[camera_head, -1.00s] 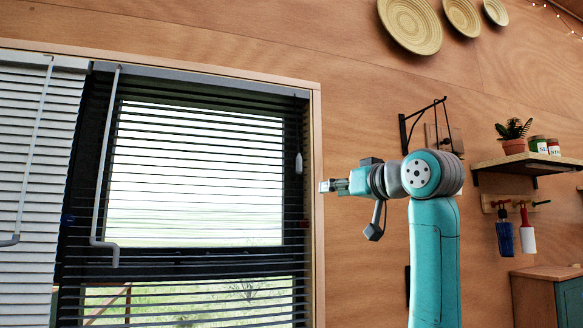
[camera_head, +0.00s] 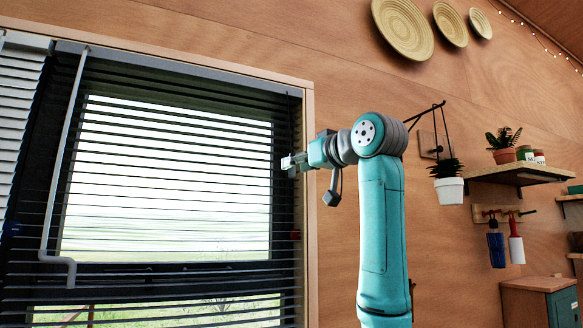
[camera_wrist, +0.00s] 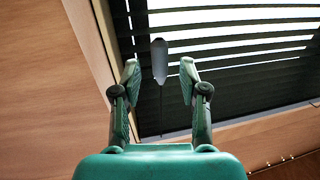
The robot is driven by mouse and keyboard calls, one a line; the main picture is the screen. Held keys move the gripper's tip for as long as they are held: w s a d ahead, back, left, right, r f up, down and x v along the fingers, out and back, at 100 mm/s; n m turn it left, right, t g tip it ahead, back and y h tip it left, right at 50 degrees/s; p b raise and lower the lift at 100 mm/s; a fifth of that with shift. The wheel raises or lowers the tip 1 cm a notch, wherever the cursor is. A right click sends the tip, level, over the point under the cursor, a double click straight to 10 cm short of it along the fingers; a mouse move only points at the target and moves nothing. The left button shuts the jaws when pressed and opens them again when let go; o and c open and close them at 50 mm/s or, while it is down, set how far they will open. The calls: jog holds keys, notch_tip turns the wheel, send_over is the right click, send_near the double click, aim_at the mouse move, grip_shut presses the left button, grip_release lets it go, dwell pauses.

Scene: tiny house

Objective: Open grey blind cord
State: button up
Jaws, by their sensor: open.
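A grey bent wand (camera_head: 62,170) hangs at the blind's left side. The wooden window frame (camera_head: 309,200) is close to my gripper. To the right are a hanging potted plant (camera_head: 448,189), a wall shelf (camera_head: 520,174) and a cabinet (camera_head: 540,300).

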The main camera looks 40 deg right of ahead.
jog(key=shift+w+d, duration=0.1)
jog(key=shift+w, duration=1.35)
grip_shut()
